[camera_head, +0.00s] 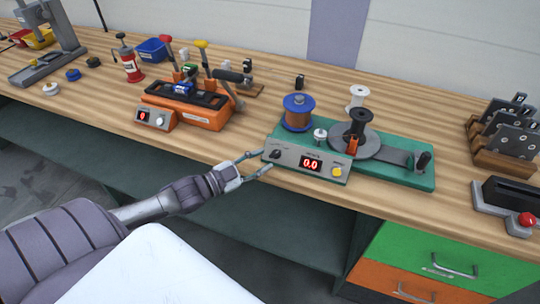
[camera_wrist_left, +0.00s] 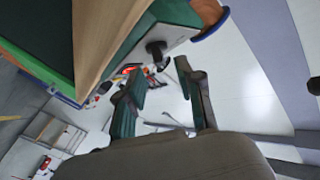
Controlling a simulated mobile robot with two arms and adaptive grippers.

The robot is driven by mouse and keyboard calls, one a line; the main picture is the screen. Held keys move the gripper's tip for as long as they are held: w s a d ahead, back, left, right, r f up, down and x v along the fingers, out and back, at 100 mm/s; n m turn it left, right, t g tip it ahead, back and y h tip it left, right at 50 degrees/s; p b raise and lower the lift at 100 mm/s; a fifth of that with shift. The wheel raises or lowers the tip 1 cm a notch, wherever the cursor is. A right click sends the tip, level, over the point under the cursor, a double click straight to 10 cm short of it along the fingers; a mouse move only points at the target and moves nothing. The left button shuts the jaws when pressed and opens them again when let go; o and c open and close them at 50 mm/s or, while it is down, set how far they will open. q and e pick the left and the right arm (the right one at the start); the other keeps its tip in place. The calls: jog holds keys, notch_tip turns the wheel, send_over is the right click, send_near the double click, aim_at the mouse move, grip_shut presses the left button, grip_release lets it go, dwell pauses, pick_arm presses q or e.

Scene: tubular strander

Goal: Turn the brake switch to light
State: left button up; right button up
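The green winding machine (camera_head: 400,172) stands on the bench with a grey control panel (camera_head: 297,158) at its front left. A black knob (camera_head: 276,154), which looks like the brake switch, sits at the panel's left end; its label is too small to read. A red display and a yellow knob (camera_head: 337,171) are to its right. My left gripper (camera_head: 263,160) is open at the panel's left end, its fingertips close to the black knob. In the left wrist view the knob (camera_wrist_left: 156,50) lies just ahead, between the two open fingers (camera_wrist_left: 156,70). Contact cannot be told. My right gripper is not in view.
The machine carries a copper-wound blue spool (camera_head: 298,112), a black spool and a crank handle (camera_head: 423,161). An orange device (camera_head: 190,108) with levers stands to the left. A wooden rack (camera_head: 500,150) and red button box (camera_head: 512,203) are right. The bench's front edge is below my gripper.

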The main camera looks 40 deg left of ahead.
aim_at(273, 155)
pick_arm(q)
jog(key=shift+x, duration=1.75)
grip_shut()
